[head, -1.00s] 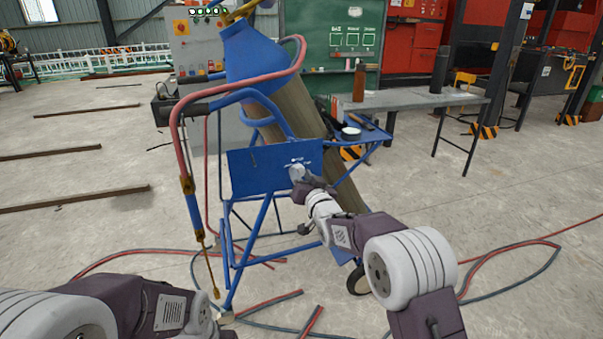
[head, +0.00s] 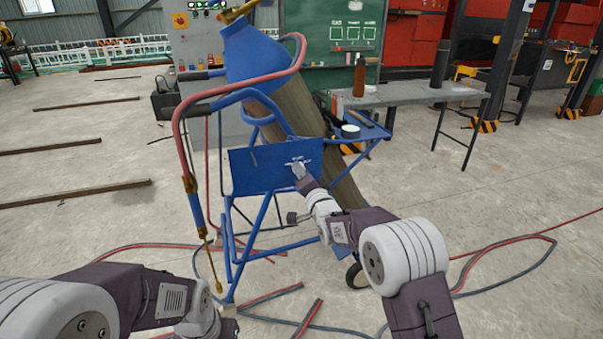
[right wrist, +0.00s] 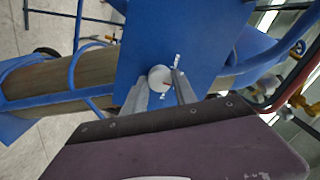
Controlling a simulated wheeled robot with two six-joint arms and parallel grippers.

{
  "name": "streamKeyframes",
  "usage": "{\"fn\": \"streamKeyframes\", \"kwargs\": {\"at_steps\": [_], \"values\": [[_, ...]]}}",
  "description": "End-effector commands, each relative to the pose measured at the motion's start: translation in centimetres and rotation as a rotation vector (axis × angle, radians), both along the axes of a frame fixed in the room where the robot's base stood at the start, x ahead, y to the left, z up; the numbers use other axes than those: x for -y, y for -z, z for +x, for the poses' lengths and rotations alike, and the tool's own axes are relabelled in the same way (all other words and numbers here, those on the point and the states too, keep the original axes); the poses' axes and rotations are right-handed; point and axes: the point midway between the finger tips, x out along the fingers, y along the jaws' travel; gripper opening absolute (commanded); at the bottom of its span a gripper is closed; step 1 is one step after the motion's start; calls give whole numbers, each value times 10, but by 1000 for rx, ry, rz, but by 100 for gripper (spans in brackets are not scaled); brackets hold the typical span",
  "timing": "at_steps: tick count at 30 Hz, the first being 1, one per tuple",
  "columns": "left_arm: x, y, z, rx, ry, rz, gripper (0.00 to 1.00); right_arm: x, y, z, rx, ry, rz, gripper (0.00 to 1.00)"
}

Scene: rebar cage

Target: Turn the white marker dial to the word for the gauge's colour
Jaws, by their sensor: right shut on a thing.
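The white marker dial (right wrist: 160,78) is a round knob with a small reddish mark, on the blue panel (head: 250,170) of the gas-cylinder cart. Small white lettering surrounds the dial, too small to read. My right gripper (head: 299,170) is at the panel's right part; in the right wrist view its fingers (right wrist: 160,95) lie on either side of the dial, shut on it. My left gripper (head: 222,322) is only partly seen at the bottom, and its fingers are not clear. I cannot make out the gauge or its colour.
A tilted cylinder (head: 310,120) stands in the cart behind the panel. Red and grey hoses (head: 130,250) lie on the floor around it. A grey table (head: 420,95) with a brown bottle (head: 359,78) is behind right. A green board (head: 335,30) stands at the back.

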Motion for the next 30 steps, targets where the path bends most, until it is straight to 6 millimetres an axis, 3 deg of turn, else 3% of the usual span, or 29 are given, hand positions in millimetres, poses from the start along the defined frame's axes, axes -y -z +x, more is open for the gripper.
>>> {"fn": "streamKeyframes", "kwargs": {"at_steps": [16,17,18,30], "values": [[0,-1,0,0,0,0,36,1,0,0,-6,1,19,0],[0,-1,0,0,0,0,36,1,0,0,-6,1,19,42],[0,-1,0,0,0,0,36,1,0,0,-6,1,19,53],[0,-4,0,0,0,0,36,2,-1,-4,-6,0,19,55]]}}
